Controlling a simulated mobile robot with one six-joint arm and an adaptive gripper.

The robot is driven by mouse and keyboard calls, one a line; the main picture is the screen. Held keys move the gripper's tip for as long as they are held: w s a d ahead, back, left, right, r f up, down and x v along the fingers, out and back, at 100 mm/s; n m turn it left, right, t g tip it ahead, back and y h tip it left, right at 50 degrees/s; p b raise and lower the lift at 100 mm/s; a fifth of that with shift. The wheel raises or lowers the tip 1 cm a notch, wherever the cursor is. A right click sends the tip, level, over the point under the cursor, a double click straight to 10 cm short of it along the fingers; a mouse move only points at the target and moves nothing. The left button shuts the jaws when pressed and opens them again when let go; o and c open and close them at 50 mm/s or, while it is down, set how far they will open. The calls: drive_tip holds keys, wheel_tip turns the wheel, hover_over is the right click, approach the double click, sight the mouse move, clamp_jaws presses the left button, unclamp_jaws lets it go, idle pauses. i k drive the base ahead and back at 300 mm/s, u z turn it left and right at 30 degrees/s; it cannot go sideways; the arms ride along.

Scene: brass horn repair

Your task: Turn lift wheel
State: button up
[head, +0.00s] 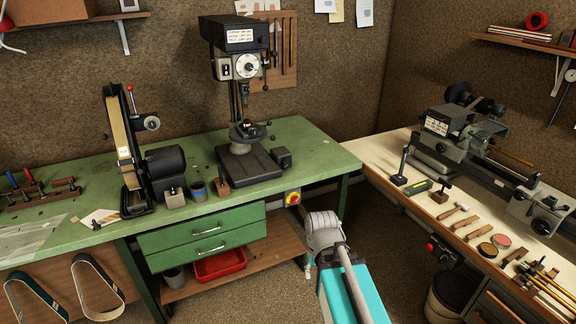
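No wheel is labelled as the lift wheel, and I cannot tell which one it is. The drill press (240,36) stands at the back of the green bench, with a round light dial or hub (247,66) on its front. Its small round table (247,132) sits low on the column, with a small dark knob or handle at its right side. The belt sander (128,150) to the left has a round grey knob (152,123). My arm, grey and teal, rises from the bottom centre, apart from the bench.
The green bench (325,155) has a red-and-yellow switch (293,198) at its front. A lathe (455,135) and several hand tools lie on the right-hand bench (400,150). A dark bin (452,295) stands below it. Some floor is free between the benches.

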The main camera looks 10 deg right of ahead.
sight(287, 163)
drive_tip(key=z, duration=0.1)
drive_tip(key=i, duration=1)
drive_tip(key=u, duration=0.05)
